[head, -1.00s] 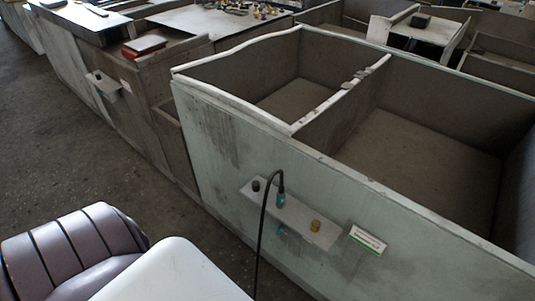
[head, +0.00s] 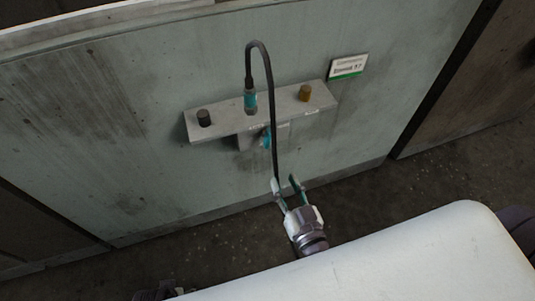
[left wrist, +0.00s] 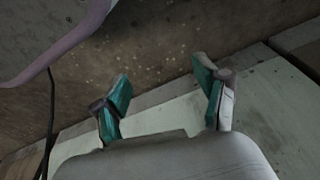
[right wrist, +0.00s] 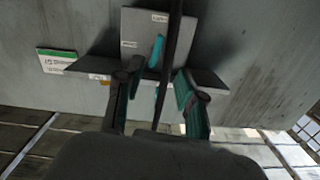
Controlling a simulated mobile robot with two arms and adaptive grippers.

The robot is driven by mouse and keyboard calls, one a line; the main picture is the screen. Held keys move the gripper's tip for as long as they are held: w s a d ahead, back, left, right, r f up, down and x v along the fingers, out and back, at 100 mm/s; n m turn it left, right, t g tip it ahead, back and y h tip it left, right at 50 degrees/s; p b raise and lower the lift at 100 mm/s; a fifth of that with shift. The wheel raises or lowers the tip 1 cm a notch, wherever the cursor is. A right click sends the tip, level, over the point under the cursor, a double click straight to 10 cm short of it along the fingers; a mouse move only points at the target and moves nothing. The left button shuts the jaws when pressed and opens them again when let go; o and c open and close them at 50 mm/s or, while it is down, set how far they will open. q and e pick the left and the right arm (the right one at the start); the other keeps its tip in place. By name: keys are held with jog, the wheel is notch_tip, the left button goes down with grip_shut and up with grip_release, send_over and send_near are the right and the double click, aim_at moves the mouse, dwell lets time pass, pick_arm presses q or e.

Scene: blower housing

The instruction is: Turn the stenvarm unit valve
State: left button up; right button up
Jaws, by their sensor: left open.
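The unit is a pale green-grey panel (head: 130,110) with a small grey shelf (head: 225,120) on its front. A teal handle (head: 266,138), apparently the valve, sits under the shelf; it also shows in the right wrist view (right wrist: 157,50), ahead of the fingers. My right gripper (head: 285,184) is open, below and slightly right of the handle and apart from it. In the right wrist view, a black cable (right wrist: 170,60) runs down the middle, between the fingers in the picture; its depth is unclear. My left gripper (left wrist: 161,70) is open and empty, facing floor and panels.
The shelf carries a black knob (head: 204,118), a teal connector (head: 249,100) with the cable looping from it, and a brass knob (head: 305,92). A white-and-green label (head: 347,66) is at upper right. Dark floor (head: 400,182) lies below the panel.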

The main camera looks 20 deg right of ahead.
aim_at(269, 142)
jog(key=w, duration=0.4)
jog(key=w+r, duration=0.1)
jog(key=w, duration=0.8)
jog(key=shift+w+r+p, duration=0.15)
jog(key=shift+w+p, duration=0.15)
jog(key=shift+w, duration=0.1)
pick_arm(q)
jog(key=shift+s+a+f, duration=0.1)
jog(key=shift+s+f, duration=0.2)
jog(key=shift+f, duration=0.6)
pick_arm(e)
grip_shut()
